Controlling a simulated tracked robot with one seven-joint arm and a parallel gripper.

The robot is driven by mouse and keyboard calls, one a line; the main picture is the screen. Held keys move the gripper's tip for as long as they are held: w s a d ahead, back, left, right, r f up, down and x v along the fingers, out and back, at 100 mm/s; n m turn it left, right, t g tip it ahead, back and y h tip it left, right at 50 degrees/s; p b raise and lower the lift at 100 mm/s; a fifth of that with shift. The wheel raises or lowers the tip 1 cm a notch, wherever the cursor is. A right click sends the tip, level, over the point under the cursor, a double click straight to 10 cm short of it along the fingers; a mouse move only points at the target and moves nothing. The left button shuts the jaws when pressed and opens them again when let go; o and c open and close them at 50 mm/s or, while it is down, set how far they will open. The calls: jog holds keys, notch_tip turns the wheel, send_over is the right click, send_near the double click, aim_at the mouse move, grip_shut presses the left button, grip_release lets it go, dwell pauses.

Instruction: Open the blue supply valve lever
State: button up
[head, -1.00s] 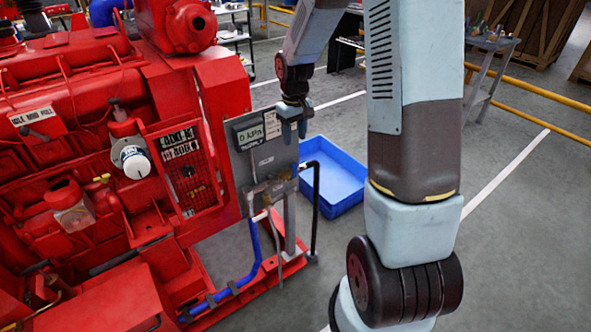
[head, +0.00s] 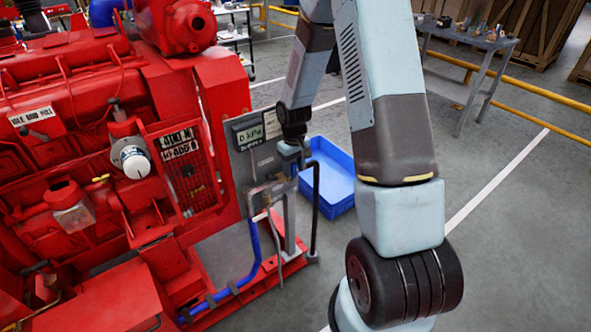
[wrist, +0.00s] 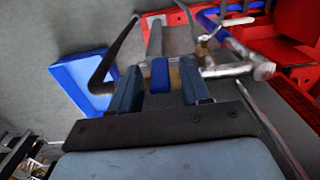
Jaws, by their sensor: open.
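The blue supply valve lever (wrist: 160,76) shows in the wrist view as a short blue bar. It lies between the two grey-blue fingers of my gripper (wrist: 159,72), which stand apart on either side of it. I cannot tell whether either finger touches it. In the head view my gripper (head: 289,152) points down in front of the lower right part of the grey supply panel (head: 262,155). The lever cannot be made out there. The panel's display (head: 250,134) appears to read 0 kPa.
The red pumpset (head: 80,130) fills the left side. A blue hose (head: 252,250) and a dark bent pipe (head: 316,205) run below and beside the panel. A blue bin (head: 335,185) stands on the floor behind. A side table (head: 470,38) is at the back right.

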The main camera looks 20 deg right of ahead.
jog(key=shift+f, duration=0.6)
jog(key=shift+c, duration=0.2)
grip_shut()
